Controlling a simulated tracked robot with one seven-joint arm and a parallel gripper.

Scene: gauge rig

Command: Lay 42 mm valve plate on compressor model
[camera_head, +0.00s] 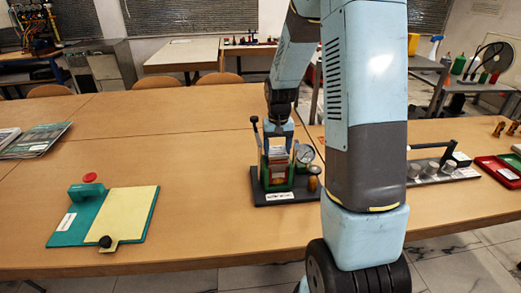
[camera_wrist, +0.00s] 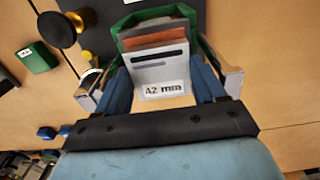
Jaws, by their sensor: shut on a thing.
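The 42 mm valve plate (camera_wrist: 150,72) is a light grey plate with a dark slot and a white "42 mm" label. My gripper (camera_wrist: 163,86) is shut on it, with a blue finger at each side. The compressor model (camera_head: 276,183) stands mid-table on a dark base, with a green frame, a gauge and an upright lever. My gripper (camera_head: 279,138) is over this frame in the head view. In the wrist view, the green frame (camera_wrist: 128,24) and an orange-brown layer show just beyond the plate. I cannot tell whether the plate touches the model.
A round gauge (camera_head: 305,153) and a brass knob (camera_head: 313,183) stand close on the model's right. A green board with a yellow pad (camera_head: 124,213) lies at left. A rig with silver cylinders (camera_head: 431,168) and a red tray (camera_head: 497,171) are at right.

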